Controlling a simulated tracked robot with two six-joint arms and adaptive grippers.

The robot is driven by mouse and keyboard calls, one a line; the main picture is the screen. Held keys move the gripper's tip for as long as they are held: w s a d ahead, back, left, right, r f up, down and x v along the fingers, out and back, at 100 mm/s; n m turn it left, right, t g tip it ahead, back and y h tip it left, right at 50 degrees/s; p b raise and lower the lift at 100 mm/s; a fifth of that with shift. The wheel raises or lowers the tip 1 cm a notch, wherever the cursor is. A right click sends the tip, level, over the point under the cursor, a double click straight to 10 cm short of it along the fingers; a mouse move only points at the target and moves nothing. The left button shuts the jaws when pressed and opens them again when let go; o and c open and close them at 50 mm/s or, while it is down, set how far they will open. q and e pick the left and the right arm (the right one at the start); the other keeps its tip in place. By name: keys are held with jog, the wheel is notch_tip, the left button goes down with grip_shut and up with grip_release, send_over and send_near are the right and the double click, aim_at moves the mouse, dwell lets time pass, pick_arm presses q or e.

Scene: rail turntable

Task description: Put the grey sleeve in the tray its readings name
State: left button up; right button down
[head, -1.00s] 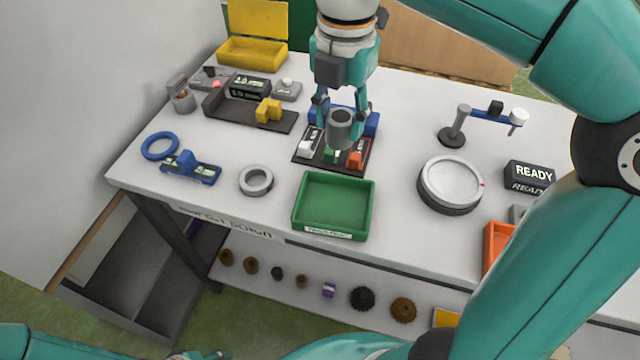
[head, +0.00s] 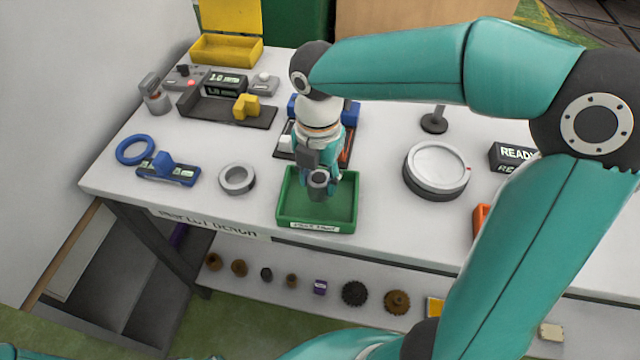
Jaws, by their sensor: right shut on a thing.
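The grey sleeve (head: 318,184) is a short hollow cylinder, held upright with its dark bore showing on top. My right gripper (head: 320,174) is shut on it. It hangs over the green tray (head: 348,218), toward the tray's back and middle; whether it touches the tray floor I cannot tell. The green tray has a white label on its front wall, too small to read surely. A yellow tray (head: 226,49) stands at the back left. An orange tray (head: 480,220) is mostly hidden behind my right arm. My left gripper does not show.
A display reading 1.0 (head: 224,84) stands at the back left by a dark fixture with a yellow block (head: 246,106). A grey ring (head: 237,178), blue ring (head: 135,150) and blue gauge (head: 168,170) lie left. A round turntable (head: 436,170) and READY sign (head: 512,156) are right.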

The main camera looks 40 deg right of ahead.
aim_at(318, 178)
jog(key=shift+f, duration=1.25)
jog(key=shift+f, duration=0.1)
jog(key=c, duration=0.6)
grip_release()
notch_tip(318, 178, up, 12)
jog(key=shift+r+p, duration=0.1)
jog(key=shift+p, duration=0.5)
